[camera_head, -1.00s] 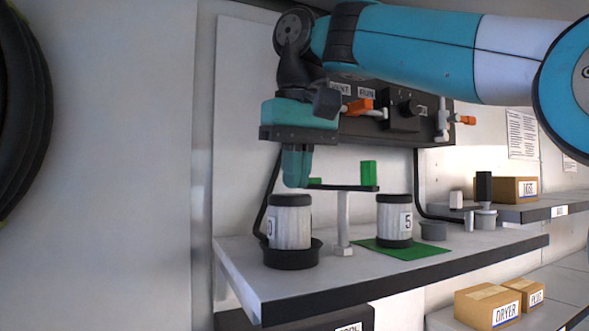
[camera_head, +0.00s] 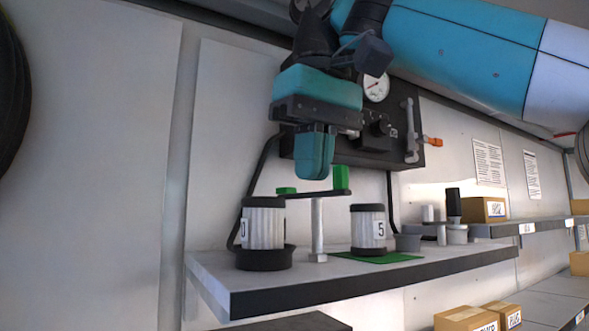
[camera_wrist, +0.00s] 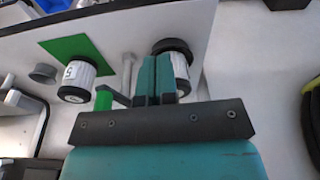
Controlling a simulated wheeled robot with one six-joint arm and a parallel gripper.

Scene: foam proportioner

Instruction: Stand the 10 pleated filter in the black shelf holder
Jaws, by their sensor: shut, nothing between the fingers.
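The 10 pleated filter (camera_head: 263,228), white with dark end caps and a partly visible "0" label, stands upright in the round black shelf holder (camera_head: 265,261) on the left of the shelf. In the wrist view, the filter (camera_wrist: 181,72) and holder (camera_wrist: 172,46) show beyond my fingers, which partly cover them. My gripper (camera_head: 314,177) is shut and empty, above and to the right of the filter and apart from it. Its fingers (camera_wrist: 157,62) lie together in the wrist view.
A similar filter marked 5 (camera_head: 368,230) stands on a green mat (camera_head: 402,257) to the right. Between the filters rises a grey post (camera_head: 318,230) with a dark crossbar and green blocks, close below my fingers. A panel with a gauge (camera_head: 376,87) is behind.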

